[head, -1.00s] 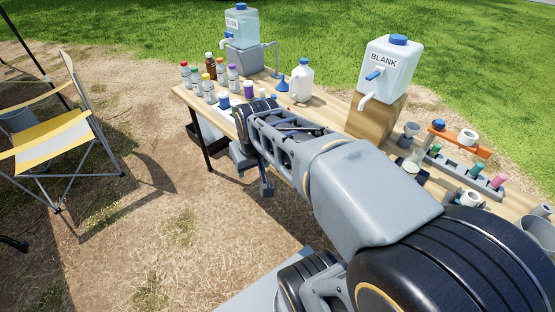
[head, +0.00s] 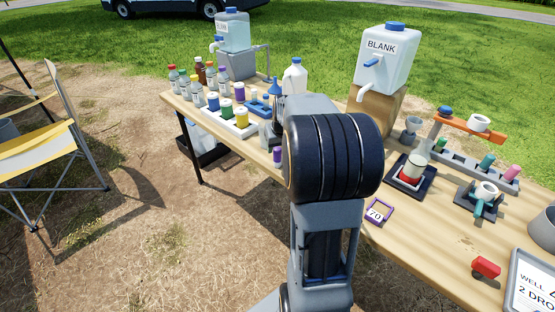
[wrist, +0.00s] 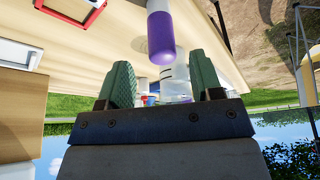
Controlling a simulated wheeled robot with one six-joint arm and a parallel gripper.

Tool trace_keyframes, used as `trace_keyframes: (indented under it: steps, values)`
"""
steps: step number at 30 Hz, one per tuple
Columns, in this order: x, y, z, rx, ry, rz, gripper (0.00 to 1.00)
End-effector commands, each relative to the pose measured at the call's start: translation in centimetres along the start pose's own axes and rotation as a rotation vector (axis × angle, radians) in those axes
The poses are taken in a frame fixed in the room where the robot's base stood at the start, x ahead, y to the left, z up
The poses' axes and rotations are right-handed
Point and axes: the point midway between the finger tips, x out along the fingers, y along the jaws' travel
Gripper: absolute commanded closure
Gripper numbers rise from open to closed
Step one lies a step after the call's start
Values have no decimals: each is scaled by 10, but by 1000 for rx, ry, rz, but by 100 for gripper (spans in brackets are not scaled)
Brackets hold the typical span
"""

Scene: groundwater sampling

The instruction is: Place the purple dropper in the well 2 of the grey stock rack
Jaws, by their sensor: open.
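In the wrist view, which looks upside down, a white cylinder with a purple end, apparently the purple dropper (wrist: 161,38), stands on the table ahead of my gripper (wrist: 160,80). The fingers are spread and empty; the cylinder is beyond them, roughly centred. A purple piece, probably the same thing, shows beside my arm in the head view (head: 277,155). My gripper is hidden behind my arm there. The long grey rack (head: 455,166) at the right, apparently the stock rack, holds green, teal and pink pieces. I cannot read its well numbers.
A white tray (head: 248,131) of coloured-topped jars and several bottles stand at the table's left. The BLANK container (head: 387,56) sits on a wooden block. A black-based device (head: 410,177), purple "70" frame (head: 379,212) and teal holder (head: 481,201) occupy the right side.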

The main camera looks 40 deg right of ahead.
Motion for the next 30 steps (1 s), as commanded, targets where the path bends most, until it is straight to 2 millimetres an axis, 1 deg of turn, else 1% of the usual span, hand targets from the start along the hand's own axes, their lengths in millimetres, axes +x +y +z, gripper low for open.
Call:
trace_keyframes:
  steps: [5,12,15,18,25,26,30]
  values:
    - [10,-1,1,0,-1,-1,40]
    - [43,-2,1,-1,-3,-1,40]
    - [52,-2,0,-1,-1,-1,40]
    - [56,-2,0,-1,-1,-1,40]
    - [56,-2,0,-1,0,0,40]
    - [56,-2,0,-1,0,0,42]
    - [56,-2,0,-1,0,0,56]
